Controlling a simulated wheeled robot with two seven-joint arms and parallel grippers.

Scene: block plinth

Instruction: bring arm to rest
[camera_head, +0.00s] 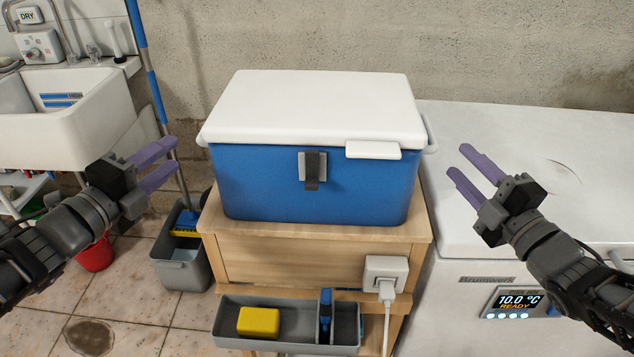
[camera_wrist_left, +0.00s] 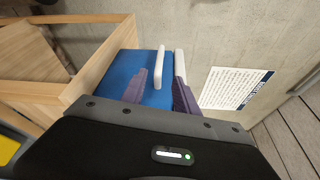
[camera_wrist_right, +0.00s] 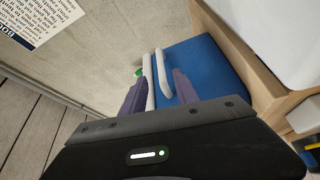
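My left gripper (camera_head: 165,165) is open and empty in the head view, in the air left of the blue cooler box. My right gripper (camera_head: 472,170) is open and empty, in the air right of the cooler, in front of the white freezer. The blue cooler (camera_head: 270,185) stands on a wooden plinth (camera_head: 290,262) with its white lid (camera_head: 315,105) down. It also shows between and beyond the fingers in the left wrist view (camera_wrist_left: 122,72) and the right wrist view (camera_wrist_right: 208,65). Neither gripper touches anything that I can see.
A white freezer (camera_head: 540,140) with a lit display stands at the right. A grey tray (camera_head: 290,340) with a yellow block (camera_head: 258,322) is at the plinth's front. A white plug (camera_head: 386,272) has a cable. A sink (camera_head: 70,120), red bucket (camera_head: 95,256) and grey bin (camera_head: 182,270) are at left.

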